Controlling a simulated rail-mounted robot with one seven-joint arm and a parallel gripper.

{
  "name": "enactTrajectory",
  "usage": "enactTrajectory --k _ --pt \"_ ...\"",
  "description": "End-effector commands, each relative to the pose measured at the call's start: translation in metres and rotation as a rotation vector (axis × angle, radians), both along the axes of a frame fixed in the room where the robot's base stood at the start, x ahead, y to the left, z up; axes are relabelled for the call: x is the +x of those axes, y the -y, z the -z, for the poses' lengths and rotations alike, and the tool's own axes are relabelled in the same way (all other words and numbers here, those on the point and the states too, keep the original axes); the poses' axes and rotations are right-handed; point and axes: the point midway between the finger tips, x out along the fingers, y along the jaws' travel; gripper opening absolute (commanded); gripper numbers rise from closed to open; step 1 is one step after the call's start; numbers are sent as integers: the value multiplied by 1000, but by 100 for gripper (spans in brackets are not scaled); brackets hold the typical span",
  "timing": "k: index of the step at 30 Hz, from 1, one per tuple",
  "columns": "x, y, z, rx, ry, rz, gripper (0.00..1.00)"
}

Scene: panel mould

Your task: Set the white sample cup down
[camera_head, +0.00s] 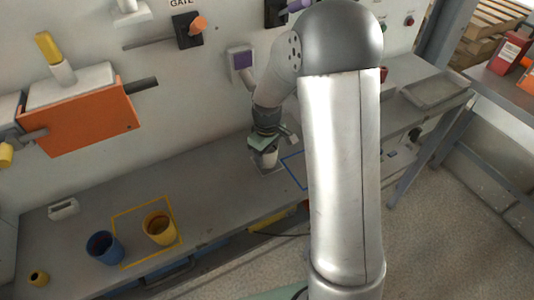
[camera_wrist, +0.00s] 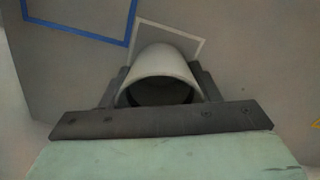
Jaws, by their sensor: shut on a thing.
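My gripper (camera_head: 264,147) is shut on the white sample cup (camera_head: 268,158), low over the grey bench beside the wall. In the wrist view the white cup (camera_wrist: 161,68) sits upright between the two dark fingers of my gripper (camera_wrist: 160,95), its open mouth facing the camera and its inside dark. A thin pale square outline (camera_wrist: 192,44) on the bench surrounds part of the cup. I cannot tell whether the cup's base touches the bench. My own arm hides much of the bench to the right in the head view.
A blue square outline (camera_head: 293,172) lies just right of the cup. To the left, a yellow cup (camera_head: 159,229) stands in a yellow outline (camera_head: 122,217), with a blue cup (camera_head: 104,247) beside it. An orange box (camera_head: 95,117) projects from the wall. The bench between is clear.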

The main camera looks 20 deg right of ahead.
Motion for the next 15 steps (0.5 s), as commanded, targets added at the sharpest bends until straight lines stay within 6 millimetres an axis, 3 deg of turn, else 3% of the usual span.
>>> enactTrajectory --k 3,4,6,15 --pt "0 0 5 0 0 0 34" --pt "0 0 3 0 0 0 64" --pt "0 0 3 0 0 0 78" --pt "0 0 0 0 0 0 78"
